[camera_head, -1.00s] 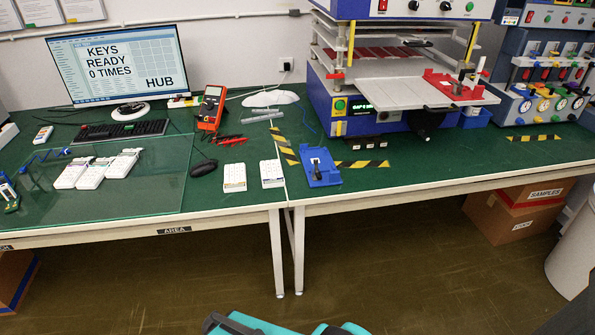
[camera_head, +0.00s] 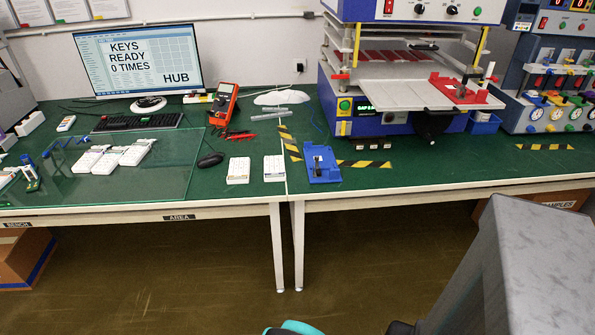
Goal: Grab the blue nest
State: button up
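The blue nest (camera_head: 322,165) is a small blue holder with a dark handle-like part on it. It lies on the green bench top (camera_head: 420,170) near the front edge, just right of the seam between the two benches. Nothing is touching it from above. My gripper is not in view. A grey part of my arm fills the lower right, close to the camera.
Two white keypads (camera_head: 239,170) (camera_head: 274,168) lie left of the nest. Yellow-black tape (camera_head: 364,164) runs behind and right of it. A blue press machine (camera_head: 385,115) stands behind to the right. A mouse (camera_head: 210,160) and glass plate (camera_head: 100,175) are left.

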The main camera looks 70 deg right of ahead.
aim_at(328, 165)
jog(key=u, duration=0.8)
jog(key=k, duration=1.6)
jog(key=z, duration=0.65)
